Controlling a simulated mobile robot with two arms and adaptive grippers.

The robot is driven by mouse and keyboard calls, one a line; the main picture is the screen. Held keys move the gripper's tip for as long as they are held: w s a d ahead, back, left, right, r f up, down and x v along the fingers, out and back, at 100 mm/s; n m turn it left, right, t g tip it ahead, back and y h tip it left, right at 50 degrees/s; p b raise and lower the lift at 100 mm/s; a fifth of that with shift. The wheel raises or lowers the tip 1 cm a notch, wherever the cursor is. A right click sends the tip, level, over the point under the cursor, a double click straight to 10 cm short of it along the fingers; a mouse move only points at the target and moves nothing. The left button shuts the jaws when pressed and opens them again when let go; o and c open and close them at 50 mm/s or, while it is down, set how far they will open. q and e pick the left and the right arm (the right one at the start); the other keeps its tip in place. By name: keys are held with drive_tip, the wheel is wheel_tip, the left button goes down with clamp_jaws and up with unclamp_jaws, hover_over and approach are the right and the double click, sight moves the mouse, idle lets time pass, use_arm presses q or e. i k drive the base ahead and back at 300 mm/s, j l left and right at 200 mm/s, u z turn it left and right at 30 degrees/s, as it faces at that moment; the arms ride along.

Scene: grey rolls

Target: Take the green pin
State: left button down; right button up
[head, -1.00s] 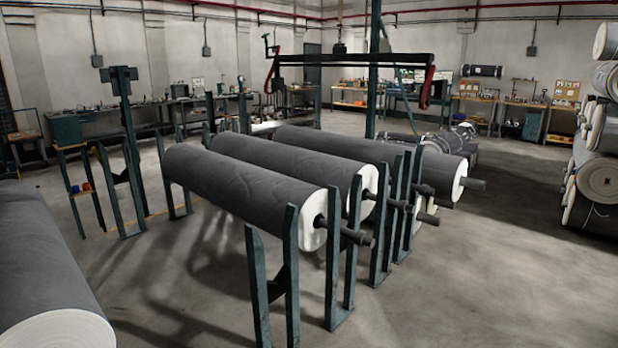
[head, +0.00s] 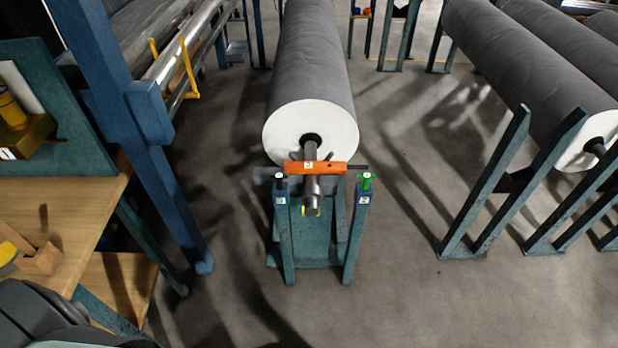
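The green pin (head: 366,181) stands upright at the top of the right post of a teal roll stand (head: 287,240), above a small label with a mark too small to read surely. A dark pin (head: 279,182) sits on top of the left post. An orange bar (head: 318,168) lies across between the posts, over the shaft (head: 311,185) of a grey roll (head: 313,50) with a white end face. The green pin is just right of and below the bar's right end. Neither of my grippers shows in the head view.
A wooden workbench (head: 62,215) with small items stands at the left, beside a blue upright post (head: 160,190). More grey rolls (head: 545,55) rest on teal stands at the right. Floor (head: 400,290) in front and right of the near stand is clear.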

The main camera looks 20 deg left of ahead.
sight(366, 176)
drive_tip(key=u, duration=0.2)
drive_tip(key=i+l+u, duration=0.2)
drive_tip(key=i+l, duration=0.25)
drive_tip(key=i+l+u, duration=0.2)
drive_tip(key=i+l, duration=0.15)
drive_tip(key=l, duration=0.25)
